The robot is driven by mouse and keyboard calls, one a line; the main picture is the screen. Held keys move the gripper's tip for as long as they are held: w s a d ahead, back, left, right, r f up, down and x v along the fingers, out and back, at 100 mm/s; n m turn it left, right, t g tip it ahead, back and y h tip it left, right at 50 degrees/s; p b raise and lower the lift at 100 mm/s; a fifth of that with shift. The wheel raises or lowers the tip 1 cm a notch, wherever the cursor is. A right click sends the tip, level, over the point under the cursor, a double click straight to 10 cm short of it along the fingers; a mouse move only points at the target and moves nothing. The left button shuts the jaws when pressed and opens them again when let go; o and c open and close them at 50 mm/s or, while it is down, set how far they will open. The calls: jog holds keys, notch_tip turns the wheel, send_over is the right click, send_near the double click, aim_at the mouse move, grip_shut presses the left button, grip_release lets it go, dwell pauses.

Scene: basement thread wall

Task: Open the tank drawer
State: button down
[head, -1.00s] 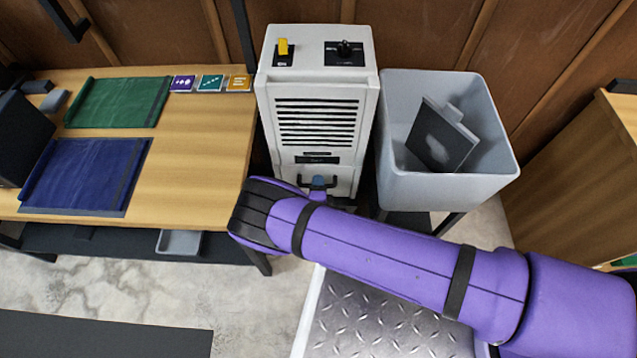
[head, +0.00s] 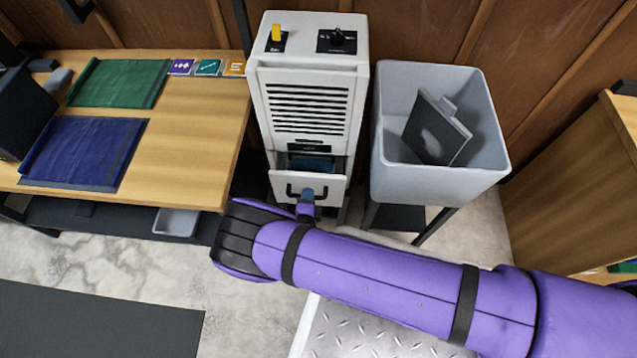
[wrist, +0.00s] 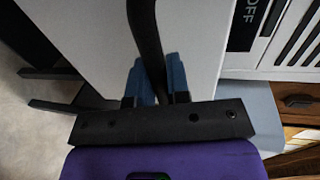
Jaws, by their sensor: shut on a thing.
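The tank drawer (head: 309,187) is a white-fronted drawer low in the white dehumidifier cabinet (head: 308,110). It stands partly out, with a dark gap and something bluish inside above its front. A dark bar handle (head: 330,190) is on the drawer front. My gripper (head: 307,195) is at the handle, with its blue fingers shut on it. In the wrist view the two blue fingertips (wrist: 158,80) sit on either side of the dark handle (wrist: 145,35), against the white drawer front (wrist: 90,40). My purple arm hides part of the area below the drawer.
A grey bin (head: 430,180) holding a dark flat panel (head: 437,130) stands right of the cabinet. A wooden table (head: 190,140) with green (head: 120,83) and blue (head: 85,150) mats is at the left. The concrete floor (head: 100,270) in front of the table is partly clear.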

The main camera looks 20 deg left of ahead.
jog(key=f+v, duration=0.2)
jog(key=v, duration=1)
jog(key=shift+s+f, duration=0.2)
jog(key=shift+s, duration=0.35)
jog(key=c, duration=1.1)
grip_release()
jog(key=shift+s, duration=0.1)
